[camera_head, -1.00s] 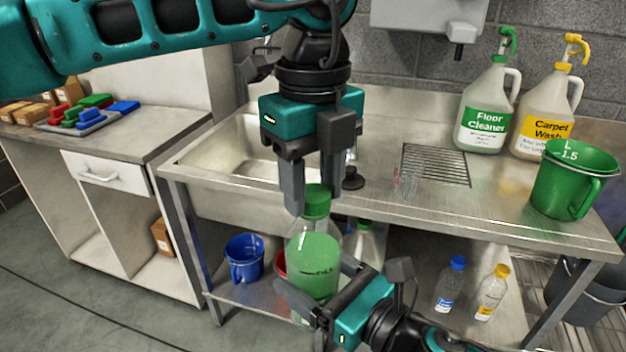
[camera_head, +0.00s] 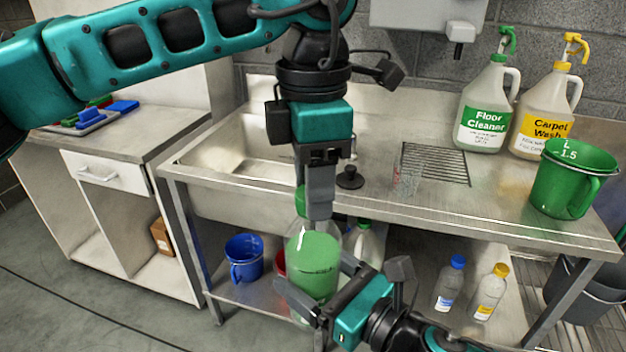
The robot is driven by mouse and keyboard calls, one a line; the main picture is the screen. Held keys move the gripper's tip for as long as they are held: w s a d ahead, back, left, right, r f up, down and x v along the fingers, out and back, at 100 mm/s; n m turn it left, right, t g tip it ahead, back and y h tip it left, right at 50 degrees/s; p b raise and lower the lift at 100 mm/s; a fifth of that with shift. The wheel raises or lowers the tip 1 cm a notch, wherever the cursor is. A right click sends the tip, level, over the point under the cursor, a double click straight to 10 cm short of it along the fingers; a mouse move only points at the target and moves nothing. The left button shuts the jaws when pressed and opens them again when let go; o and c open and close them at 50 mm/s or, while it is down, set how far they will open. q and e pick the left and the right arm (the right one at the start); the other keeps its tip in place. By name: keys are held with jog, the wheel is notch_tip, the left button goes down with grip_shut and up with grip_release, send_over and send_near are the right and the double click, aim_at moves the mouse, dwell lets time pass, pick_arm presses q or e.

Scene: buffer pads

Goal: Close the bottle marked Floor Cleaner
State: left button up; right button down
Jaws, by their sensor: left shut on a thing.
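A clear bottle (camera_head: 313,265) with green liquid stands upright at the centre, in front of the sink bench; I cannot read its label. A green cap (camera_head: 300,199) is at its mouth, partly hidden by my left gripper's finger. My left gripper (camera_head: 318,208) points down from above and is shut on the green cap. My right gripper (camera_head: 325,290) comes from the lower right, with its fingers around the bottle's body, and is shut on it. A large white jug (camera_head: 485,110) with a green label reading Floor Cleaner stands at the back of the bench.
A Carpet Wash jug (camera_head: 545,112) and a green measuring bucket (camera_head: 566,182) stand on the bench (camera_head: 440,215) at right. A black stopper (camera_head: 350,177) lies near the sink (camera_head: 235,150). A blue bucket (camera_head: 244,258) and small bottles (camera_head: 490,290) are below.

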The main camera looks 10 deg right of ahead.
pick_arm(q)
jog(key=m, duration=0.5)
jog(key=shift+m, duration=0.4)
jog(key=m, duration=0.3)
jog(key=shift+m, duration=0.3)
jog(key=m, duration=0.3)
jog(key=shift+m, duration=0.4)
jog(key=m, duration=0.4)
jog(key=o, duration=1.2)
jog(key=shift+c, duration=0.2)
jog(key=shift+r, duration=0.1)
jog(key=shift+r, duration=2.15)
